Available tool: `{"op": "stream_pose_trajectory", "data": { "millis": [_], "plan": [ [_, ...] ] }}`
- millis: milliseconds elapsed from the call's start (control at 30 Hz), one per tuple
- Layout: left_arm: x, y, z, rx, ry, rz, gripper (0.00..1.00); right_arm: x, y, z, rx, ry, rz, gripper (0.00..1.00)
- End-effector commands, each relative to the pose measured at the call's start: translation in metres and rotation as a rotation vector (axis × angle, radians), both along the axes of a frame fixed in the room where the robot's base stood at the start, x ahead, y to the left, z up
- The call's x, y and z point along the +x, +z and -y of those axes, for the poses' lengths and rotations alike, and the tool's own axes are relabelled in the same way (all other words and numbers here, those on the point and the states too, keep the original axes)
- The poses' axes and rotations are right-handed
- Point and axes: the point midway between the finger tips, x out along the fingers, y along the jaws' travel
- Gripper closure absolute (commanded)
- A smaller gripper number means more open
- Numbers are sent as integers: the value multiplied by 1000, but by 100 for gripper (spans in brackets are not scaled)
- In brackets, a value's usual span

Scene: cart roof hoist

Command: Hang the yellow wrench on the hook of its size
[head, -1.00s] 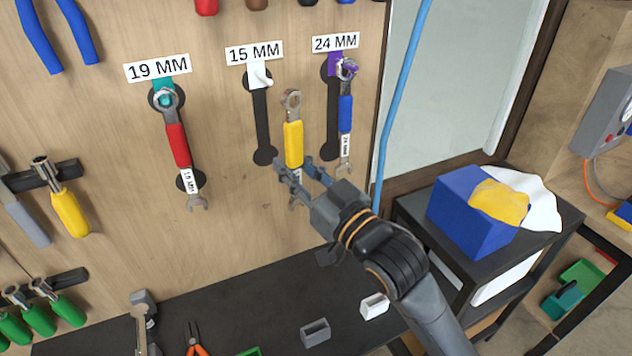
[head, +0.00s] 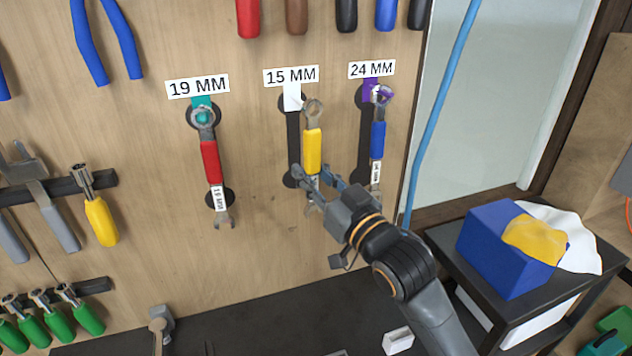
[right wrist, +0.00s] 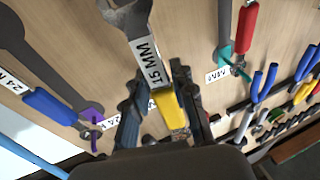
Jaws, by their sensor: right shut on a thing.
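The yellow wrench (head: 313,151) hangs upright in my right gripper (head: 318,182), ring end up, in front of the pegboard. The fingers are shut on its lower part, near the label. In the right wrist view, its label (right wrist: 149,63) reads 15 MM and its yellow handle (right wrist: 172,110) points away. The white hook (head: 292,98) under the 15 MM sign (head: 291,76) is empty, with a dark wrench outline below. The wrench's ring (head: 314,109) is to the right of and slightly below this hook, apart from it in the picture. My left gripper is not in view.
A red wrench (head: 210,162) hangs on the teal 19 MM hook, left. A blue wrench (head: 377,140) hangs on the purple 24 MM hook, close on the right. A blue box (head: 497,247) with cloths stands on a side table at right.

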Motion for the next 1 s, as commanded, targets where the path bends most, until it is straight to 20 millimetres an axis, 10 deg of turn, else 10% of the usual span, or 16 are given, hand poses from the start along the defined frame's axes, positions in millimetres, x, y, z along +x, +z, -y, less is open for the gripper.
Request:
{"op": "stream_pose_trajectory", "data": {
  "millis": [1000],
  "plan": [
    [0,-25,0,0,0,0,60,56,-4,-19,1,1,4,100]
  ]
}}
